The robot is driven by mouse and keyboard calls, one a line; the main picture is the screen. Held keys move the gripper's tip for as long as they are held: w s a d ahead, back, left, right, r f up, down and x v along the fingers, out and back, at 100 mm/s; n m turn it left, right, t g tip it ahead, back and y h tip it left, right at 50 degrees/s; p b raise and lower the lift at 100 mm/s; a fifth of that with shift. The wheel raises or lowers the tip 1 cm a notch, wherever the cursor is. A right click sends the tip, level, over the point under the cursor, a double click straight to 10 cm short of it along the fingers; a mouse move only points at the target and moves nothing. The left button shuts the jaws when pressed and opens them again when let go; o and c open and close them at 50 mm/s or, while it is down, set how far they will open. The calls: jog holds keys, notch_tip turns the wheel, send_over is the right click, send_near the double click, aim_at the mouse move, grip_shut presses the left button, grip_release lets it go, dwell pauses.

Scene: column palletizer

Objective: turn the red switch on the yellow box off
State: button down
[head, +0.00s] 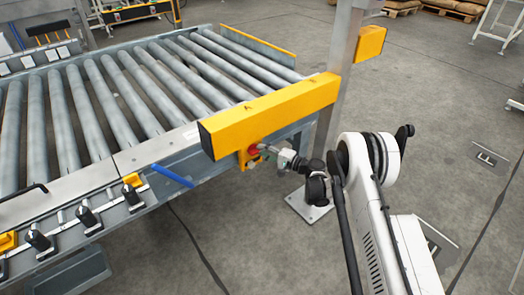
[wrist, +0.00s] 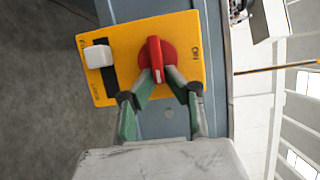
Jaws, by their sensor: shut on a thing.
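The yellow box (wrist: 185,30) is mounted on the blue-grey conveyor side in the wrist view. It carries a round red switch (wrist: 155,48) with a raised handle bearing a white mark. The lettering "ON" shows on the box to the right of the switch. My gripper (wrist: 160,76), with green and grey fingers, is shut on the switch handle, one finger on each side. In the head view the yellow box (head: 243,161) sits below the long yellow beam, with the red switch (head: 253,150) at my gripper's tip (head: 264,148).
A white knob (wrist: 98,56) over a black slot sits left of the switch. The long yellow beam (head: 270,112) runs just above the box to a grey post (head: 340,90). The roller conveyor (head: 120,90) lies behind. Open floor (head: 240,240) is in front.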

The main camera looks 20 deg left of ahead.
jog(key=c, duration=1.8)
grip_release()
jog(key=v, duration=1.2)
